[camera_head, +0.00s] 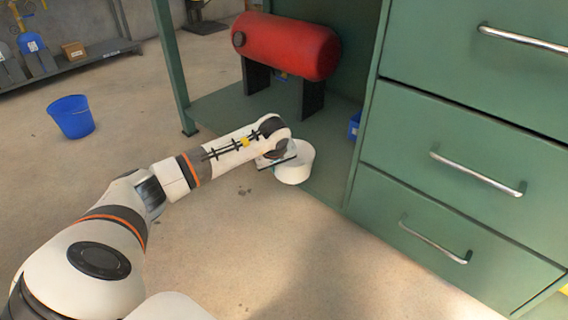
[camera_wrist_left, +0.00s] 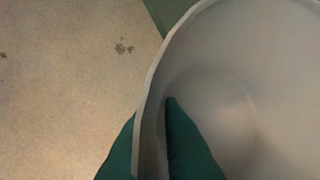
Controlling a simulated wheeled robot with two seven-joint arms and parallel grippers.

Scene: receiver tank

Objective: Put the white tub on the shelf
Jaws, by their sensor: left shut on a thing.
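The white tub (camera_head: 296,171) is upright and open at the top, at the front edge of the green shelf (camera_head: 222,112). I cannot tell whether its base touches the shelf. My left gripper (camera_head: 276,158) is at the tub's left rim, partly hidden by its own wrist. In the left wrist view, the gripper's green fingers (camera_wrist_left: 153,150) pinch the wall of the tub (camera_wrist_left: 225,75), one finger inside and one outside. The inside of the tub looks empty. My right gripper is not in view.
A red tank (camera_head: 290,46) stands on dark supports at the back of the shelf. A blue item (camera_head: 354,126) sits beside the green drawer cabinet (camera_head: 455,150) at right. A green post (camera_head: 172,65) bounds the shelf's left. A blue bucket (camera_head: 72,117) stands on open floor.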

